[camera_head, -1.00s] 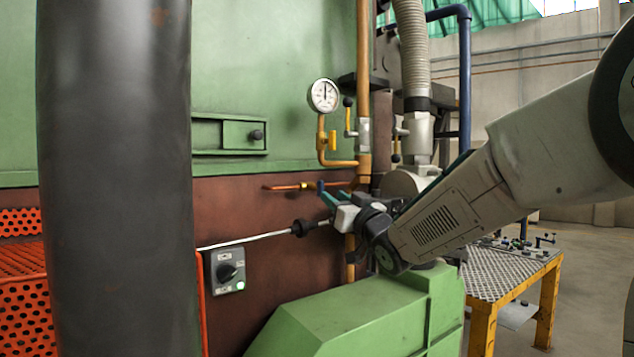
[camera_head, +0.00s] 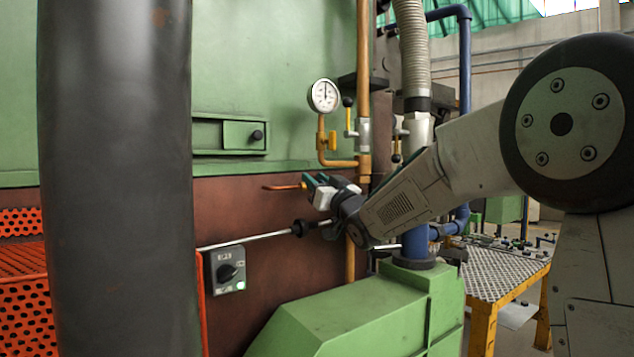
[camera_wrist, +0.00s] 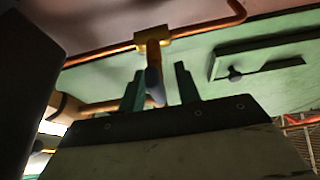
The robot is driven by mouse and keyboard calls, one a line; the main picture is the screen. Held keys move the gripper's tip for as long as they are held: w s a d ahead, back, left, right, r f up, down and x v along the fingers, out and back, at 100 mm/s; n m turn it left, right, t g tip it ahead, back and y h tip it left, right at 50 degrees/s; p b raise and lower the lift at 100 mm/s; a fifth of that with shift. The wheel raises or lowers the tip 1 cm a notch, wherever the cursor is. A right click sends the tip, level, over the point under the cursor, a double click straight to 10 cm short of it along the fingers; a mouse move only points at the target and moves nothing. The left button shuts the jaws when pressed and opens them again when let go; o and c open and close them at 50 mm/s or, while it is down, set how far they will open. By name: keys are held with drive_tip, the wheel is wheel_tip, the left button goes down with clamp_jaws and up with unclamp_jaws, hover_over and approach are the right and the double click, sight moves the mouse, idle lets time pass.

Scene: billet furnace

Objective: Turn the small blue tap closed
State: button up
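The small blue tap (camera_wrist: 153,83) shows in the wrist view as a blue lever hanging from a brass valve body (camera_wrist: 153,38) on a copper pipe. My gripper (camera_wrist: 160,69) is open, with one green finger on each side of the lever. The lever is closer to the left finger; I cannot tell whether they touch. In the head view my gripper (camera_head: 315,180) is at the end of the copper pipe (camera_head: 282,187) on the brown wall, and its fingers hide the tap there.
A metal rod with a black knob (camera_head: 300,228) runs just below my gripper. A pressure gauge (camera_head: 324,96) and brass piping (camera_head: 363,120) stand above and to the right. A green housing (camera_head: 350,310) lies below. A dark column (camera_head: 115,180) blocks the left.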

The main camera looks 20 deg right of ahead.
clamp_jaws()
drive_tip(key=shift+m, duration=0.4)
drive_tip(key=m+h, duration=0.1)
drive_tip(key=m, duration=0.2)
drive_tip(key=m+h, duration=0.2)
drive_tip(key=m, duration=0.1)
drive_tip(key=d+m+h, duration=0.1)
drive_tip(key=m+h, duration=0.1)
drive_tip(key=m, duration=0.1)
drive_tip(key=shift+w+f, duration=0.15)
drive_tip(key=m+h, duration=0.1)
drive_tip(key=m, duration=0.1)
drive_tip(key=m+g+h, duration=0.1)
drive_tip(key=m, duration=0.2)
drive_tip(key=m+h, duration=0.1)
drive_tip(key=m, duration=0.1)
drive_tip(key=shift+w+d+f+m+g, duration=0.1)
drive_tip(key=shift+d+f+m+g, duration=0.2)
drive_tip(key=shift+d+f+m, duration=0.1)
drive_tip(key=m+g, duration=0.1)
drive_tip(key=m, duration=0.3)
drive_tip(key=shift+f+m+g+h, duration=0.3)
drive_tip(key=shift+f+m+g, duration=0.1)
drive_tip(key=shift+f, duration=0.1)
